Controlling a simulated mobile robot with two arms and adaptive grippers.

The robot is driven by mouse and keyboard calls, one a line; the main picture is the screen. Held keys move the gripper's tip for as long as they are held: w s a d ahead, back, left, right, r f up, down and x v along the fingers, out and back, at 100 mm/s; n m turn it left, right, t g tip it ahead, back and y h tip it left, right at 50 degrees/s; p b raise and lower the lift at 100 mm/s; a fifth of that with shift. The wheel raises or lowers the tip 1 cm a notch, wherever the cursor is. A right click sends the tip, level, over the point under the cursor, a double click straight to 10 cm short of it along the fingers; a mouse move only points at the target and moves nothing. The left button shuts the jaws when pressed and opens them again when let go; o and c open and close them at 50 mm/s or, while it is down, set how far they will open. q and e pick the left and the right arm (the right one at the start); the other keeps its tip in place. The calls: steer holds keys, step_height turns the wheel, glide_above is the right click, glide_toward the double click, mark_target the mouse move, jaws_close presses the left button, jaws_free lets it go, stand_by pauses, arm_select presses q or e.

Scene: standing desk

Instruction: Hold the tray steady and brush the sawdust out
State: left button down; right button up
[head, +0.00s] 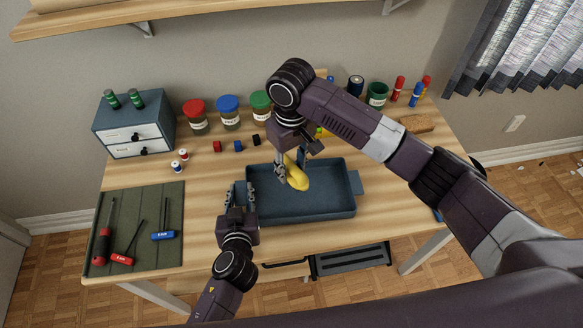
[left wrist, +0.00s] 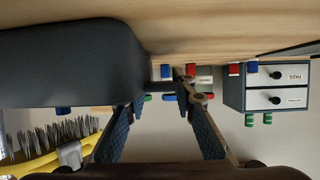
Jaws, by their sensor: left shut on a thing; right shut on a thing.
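The blue-grey tray (head: 330,212) lies on the desk's front middle; it fills the upper left of the left wrist view (left wrist: 65,65). My left gripper (head: 240,190) is shut on the handle at the tray's left end; its fingers close there in the left wrist view (left wrist: 170,92). My right gripper (head: 291,168) is shut on a yellow brush (head: 297,178) over the tray's left half. In the upside-down left wrist view the brush (left wrist: 40,165) shows grey bristles facing the tray, apparently above its rim. I cannot make out sawdust.
A green mat (head: 140,250) with red and blue tools lies left. A drawer box (head: 135,125), lidded jars (head: 229,110) and small coloured blocks (head: 238,146) stand behind. A brown block (head: 417,123) lies back right.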

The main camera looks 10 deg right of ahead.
arm_select(q)
steer(key=c, duration=1.5)
jaws_free()
steer(key=shift+c, duration=0.2)
steer(key=v, duration=1.2)
